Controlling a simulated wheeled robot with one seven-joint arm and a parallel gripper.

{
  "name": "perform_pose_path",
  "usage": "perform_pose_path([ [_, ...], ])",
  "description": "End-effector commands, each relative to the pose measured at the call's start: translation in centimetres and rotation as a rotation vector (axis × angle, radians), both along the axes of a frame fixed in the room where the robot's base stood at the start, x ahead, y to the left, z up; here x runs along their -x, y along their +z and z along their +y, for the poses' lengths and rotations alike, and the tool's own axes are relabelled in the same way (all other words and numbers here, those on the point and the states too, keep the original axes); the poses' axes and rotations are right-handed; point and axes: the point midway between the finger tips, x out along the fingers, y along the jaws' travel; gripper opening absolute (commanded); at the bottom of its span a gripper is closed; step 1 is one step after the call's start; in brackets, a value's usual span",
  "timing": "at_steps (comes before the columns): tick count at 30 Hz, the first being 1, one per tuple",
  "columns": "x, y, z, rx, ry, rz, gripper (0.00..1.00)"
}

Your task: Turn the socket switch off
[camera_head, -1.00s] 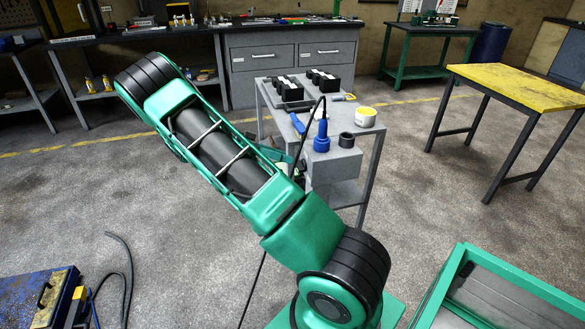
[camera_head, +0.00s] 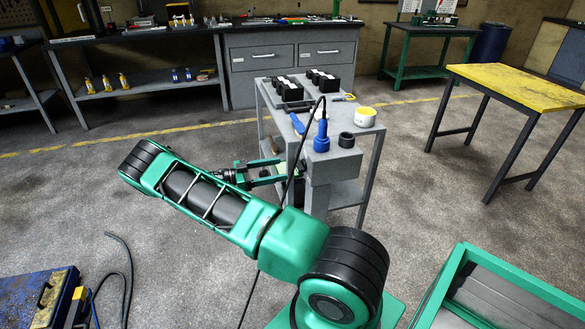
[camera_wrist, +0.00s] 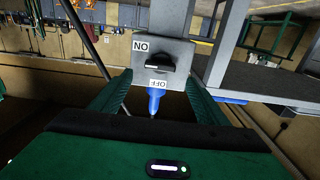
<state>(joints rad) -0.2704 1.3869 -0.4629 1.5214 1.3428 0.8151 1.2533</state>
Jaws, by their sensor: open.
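The grey socket box (camera_head: 335,167) is on the trolley's near end, with a blue plug (camera_head: 321,143) standing upright in its top. In the wrist view the socket box (camera_wrist: 165,54) appears upside down. I cannot tell clearly which label the switch points to. My gripper (camera_head: 283,170) is open and empty, left of the box and facing it. In the wrist view its green fingers (camera_wrist: 160,80) flank the switch, apparently without touching it.
The grey trolley (camera_head: 290,120) carries black boxes, a white tub (camera_head: 365,117) and a blue-handled tool. A black cable (camera_head: 290,172) from the plug hangs past my gripper. A yellow-topped table (camera_head: 520,85) stands at right. Floor left of the trolley is clear.

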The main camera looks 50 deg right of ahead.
Motion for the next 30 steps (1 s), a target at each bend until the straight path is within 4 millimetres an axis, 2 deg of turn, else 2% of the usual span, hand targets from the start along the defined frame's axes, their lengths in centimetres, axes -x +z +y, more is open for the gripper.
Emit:
perform_pose_path([
  [6,2.1,0.0,-3.3,-0.001,-0.003,0.002,0.69],
  [12,3.3,0.0,-5.2,-0.001,-0.003,0.001,0.69],
  [24,3.6,0.0,-5.9,-0.001,0.0,0.0,0.69],
  [25,3.6,0.0,-5.9,-0.001,0.0,0.0,0.66],
  [30,3.6,0.0,-5.9,-0.001,-0.001,0.0,0.28],
])
